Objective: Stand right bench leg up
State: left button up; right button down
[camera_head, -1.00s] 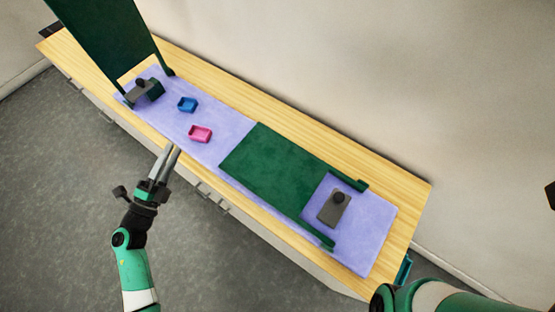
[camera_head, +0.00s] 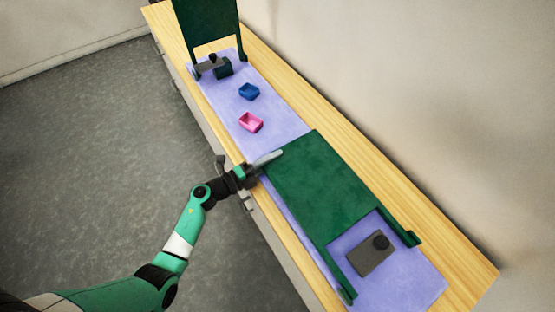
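The right bench leg (camera_head: 321,184) is a dark green panel with two prongs, lying flat on the purple mat (camera_head: 299,128) with its prongs toward the lower right. Another green bench leg (camera_head: 208,22) stands upright at the far end of the mat. My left gripper (camera_head: 274,157) is at the near upper-left corner of the lying leg. Its fingers look close together, but I cannot tell whether they grip the panel edge. My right gripper is out of view.
A grey block with a dark knob (camera_head: 369,259) sits between the lying leg's prongs. A blue tray (camera_head: 249,91) and a pink tray (camera_head: 251,122) lie on the mat. A grey bracket (camera_head: 212,67) is by the standing leg. The wooden table (camera_head: 400,190) runs along the wall.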

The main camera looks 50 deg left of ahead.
pick_arm(q)
jog(key=shift+x, duration=0.75)
jog(key=shift+c, duration=0.3)
grip_shut()
dwell(0.5)
